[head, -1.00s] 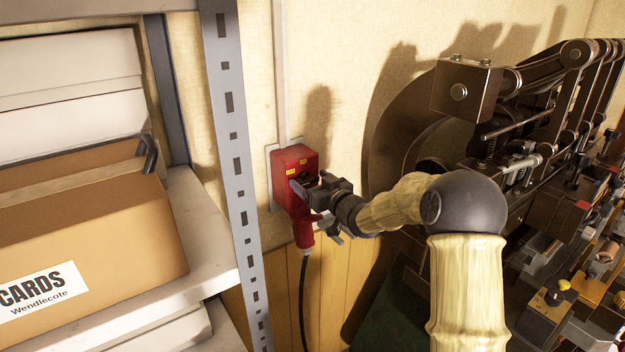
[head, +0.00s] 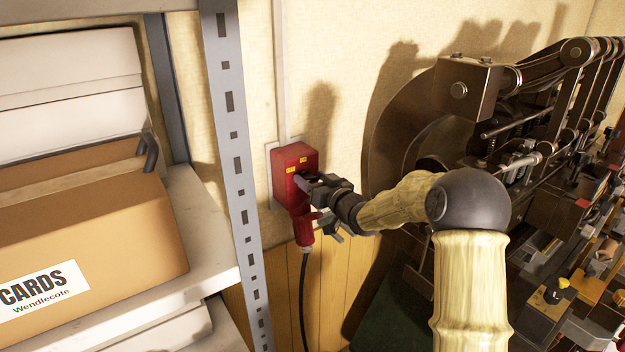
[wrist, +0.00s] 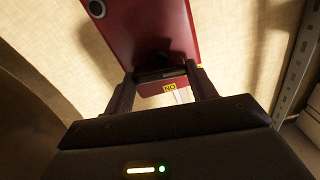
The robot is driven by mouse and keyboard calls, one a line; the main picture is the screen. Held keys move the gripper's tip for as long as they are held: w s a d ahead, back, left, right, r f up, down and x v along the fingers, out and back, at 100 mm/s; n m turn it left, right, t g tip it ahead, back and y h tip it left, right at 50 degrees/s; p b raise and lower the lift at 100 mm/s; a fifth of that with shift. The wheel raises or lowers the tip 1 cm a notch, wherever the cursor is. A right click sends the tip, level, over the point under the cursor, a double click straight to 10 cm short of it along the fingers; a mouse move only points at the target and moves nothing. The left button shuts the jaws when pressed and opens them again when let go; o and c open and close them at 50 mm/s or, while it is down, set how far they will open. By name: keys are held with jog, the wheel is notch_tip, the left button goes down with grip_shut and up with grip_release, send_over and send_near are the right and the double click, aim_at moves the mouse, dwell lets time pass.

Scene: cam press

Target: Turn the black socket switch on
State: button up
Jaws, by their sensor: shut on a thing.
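The red socket box (head: 294,160) is fixed to the wall in the head view, with two small yellow labels on its upper face. It also shows in the wrist view (wrist: 150,25). The black switch (wrist: 158,70) is on its front, between my fingers and largely hidden by them. My gripper (head: 305,182) is at the front of the box, shut on the switch. In the wrist view a yellow label (wrist: 170,88) shows just beyond the switch, its letters apparently upside down. The exact angle of the switch is hard to tell.
A red plug (head: 303,230) with a black cable hangs below the box, close under my gripper. A grey shelf post (head: 235,150) stands to the left, with a cardboard box (head: 90,240) on the shelf. A dark machine (head: 490,110) fills the right.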

jog(key=m+p, duration=0.1)
jog(key=m, duration=0.4)
jog(key=shift+w+d, duration=0.1)
jog(key=shift+d, duration=0.05)
jog(key=m+p, duration=0.1)
jog(key=m, duration=0.2)
jog(key=shift+d+m+p, duration=0.1)
jog(key=shift+m+p, duration=0.2)
jog(key=shift+m, duration=0.1)
jog(key=m+p, duration=0.1)
jog(key=m, duration=0.3)
jog(key=shift+f+m, duration=0.15)
jog(key=shift+m, duration=0.15)
jog(key=shift+f+m, duration=0.15)
jog(key=shift+m, duration=1.65)
jog(key=o, duration=1)
